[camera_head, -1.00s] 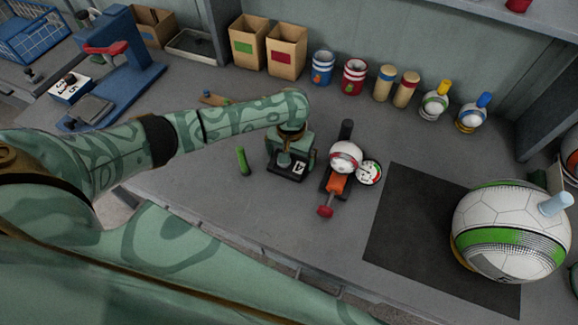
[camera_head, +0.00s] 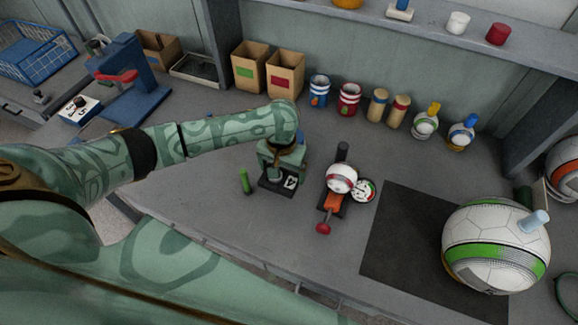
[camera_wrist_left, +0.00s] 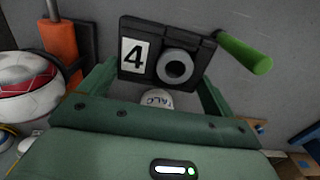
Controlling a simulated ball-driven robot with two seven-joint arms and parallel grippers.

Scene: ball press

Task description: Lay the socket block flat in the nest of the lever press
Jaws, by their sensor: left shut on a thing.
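The black socket block (camera_head: 290,182) has a white "4" label and a grey ring; it also shows in the left wrist view (camera_wrist_left: 137,58). My left gripper (camera_head: 281,168) is over it, with its fingers (camera_wrist_left: 158,82) along the block's two sides, shut on it. I cannot tell whether the block touches the bench. A white thing marked "TALC" (camera_wrist_left: 155,98) shows between the fingers, beyond the block. My right gripper is out of view.
A white "5" card block (camera_head: 80,111) is by the press. Boxes (camera_head: 284,78) and cans line the wall.

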